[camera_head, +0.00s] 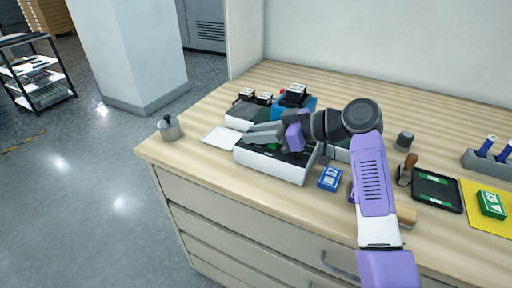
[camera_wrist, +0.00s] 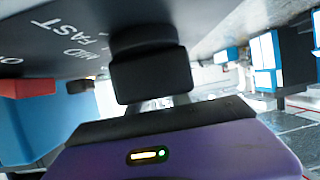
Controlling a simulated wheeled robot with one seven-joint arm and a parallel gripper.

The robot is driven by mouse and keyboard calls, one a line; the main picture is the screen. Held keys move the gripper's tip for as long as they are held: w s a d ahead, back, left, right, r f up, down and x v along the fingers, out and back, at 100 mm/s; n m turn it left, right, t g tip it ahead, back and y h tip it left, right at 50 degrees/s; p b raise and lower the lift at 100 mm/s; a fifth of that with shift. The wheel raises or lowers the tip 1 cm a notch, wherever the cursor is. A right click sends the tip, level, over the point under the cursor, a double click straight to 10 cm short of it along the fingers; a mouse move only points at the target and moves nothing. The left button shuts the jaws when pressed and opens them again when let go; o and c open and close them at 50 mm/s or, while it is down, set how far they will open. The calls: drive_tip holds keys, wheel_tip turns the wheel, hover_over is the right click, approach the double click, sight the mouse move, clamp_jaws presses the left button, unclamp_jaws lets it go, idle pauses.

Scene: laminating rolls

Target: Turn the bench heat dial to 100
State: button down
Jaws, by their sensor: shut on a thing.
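A white bench unit (camera_head: 270,167) with a dark top stands near the front of the bench. My gripper (camera_head: 252,134) is over this unit, its grey fingers pointing left. In the wrist view, a dark panel (camera_wrist: 40,42) bears the words "MID" and "FAST" and part of another word. A black dial knob (camera_wrist: 150,75) stands out from it in the middle, in front of the purple gripper body. My gripper is shut on this knob. No heat numbers or pointer are readable, so the dial's setting cannot be told. My arm and gripper hide part of the unit.
A blue device (camera_head: 309,103) and a grey one with black-and-white tops (camera_head: 241,115) stand behind. A white sheet (camera_head: 221,137) and a metal pot (camera_head: 169,128) are left. A blue card box (camera_head: 329,179), black tray (camera_head: 437,191) and yellow mat (camera_head: 480,219) lie right.

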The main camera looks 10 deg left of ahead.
drive_tip(key=shift+w+f+n+g+b, duration=0.1)
drive_tip(key=shift+w+n+g+b, duration=0.05)
drive_tip(key=shift+n+g+b, duration=1)
drive_tip(key=c, duration=1.2)
unclamp_jaws()
drive_tip(key=shift+v, duration=3.95)
drive_tip(key=shift+w+f, duration=0.1)
